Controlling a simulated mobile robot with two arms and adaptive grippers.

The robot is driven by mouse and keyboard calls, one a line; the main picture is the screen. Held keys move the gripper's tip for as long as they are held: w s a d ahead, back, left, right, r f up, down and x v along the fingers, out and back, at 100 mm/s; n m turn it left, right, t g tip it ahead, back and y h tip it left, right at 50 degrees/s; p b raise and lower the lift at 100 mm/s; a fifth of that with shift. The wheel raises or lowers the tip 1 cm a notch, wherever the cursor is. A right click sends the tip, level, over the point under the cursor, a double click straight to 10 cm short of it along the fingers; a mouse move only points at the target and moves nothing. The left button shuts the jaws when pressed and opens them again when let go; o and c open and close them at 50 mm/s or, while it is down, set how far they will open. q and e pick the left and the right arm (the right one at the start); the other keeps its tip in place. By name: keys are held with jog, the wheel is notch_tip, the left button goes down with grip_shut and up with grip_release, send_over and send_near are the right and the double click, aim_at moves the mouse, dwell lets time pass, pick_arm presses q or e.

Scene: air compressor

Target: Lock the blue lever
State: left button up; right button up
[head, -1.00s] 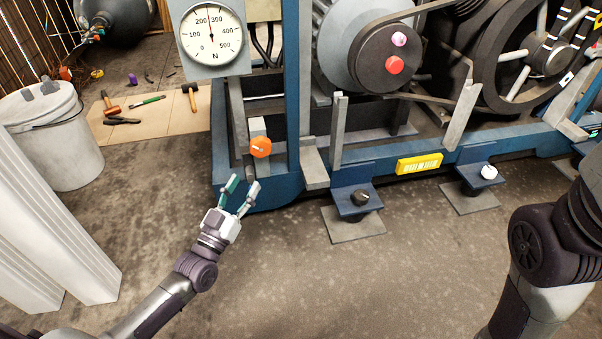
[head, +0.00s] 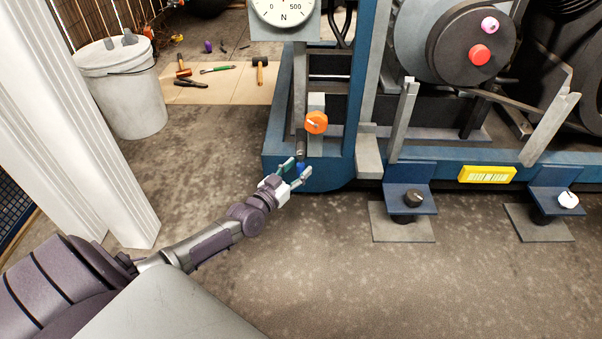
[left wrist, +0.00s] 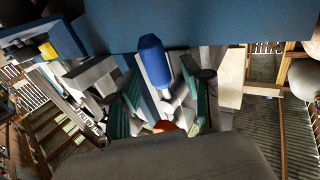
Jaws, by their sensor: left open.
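The blue lever (head: 301,167) shows as a small blue tip low on the left end of the blue machine frame, beside a grey post. In the left wrist view it is a rounded blue handle (left wrist: 153,62) lying between the two fingers. My left gripper (head: 298,169) is open, with its teal-padded fingers on either side of the lever tip. In the left wrist view a gap shows between the handle and the fingers (left wrist: 166,88); contact cannot be made out. The lever's base is mostly hidden. My right gripper is not in view.
An orange knob (head: 316,122) sits just above the lever. A dial gauge (head: 284,8) is above it. Blue feet with a black knob (head: 413,198) and a white knob (head: 568,200) stand to the right. A white bucket (head: 124,92) and white panels are left. The front floor is clear.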

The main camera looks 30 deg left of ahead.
pick_arm(q)
jog(key=shift+w+b, duration=0.3)
jog(key=shift+w, duration=0.65)
jog(key=shift+c, duration=0.2)
grip_shut()
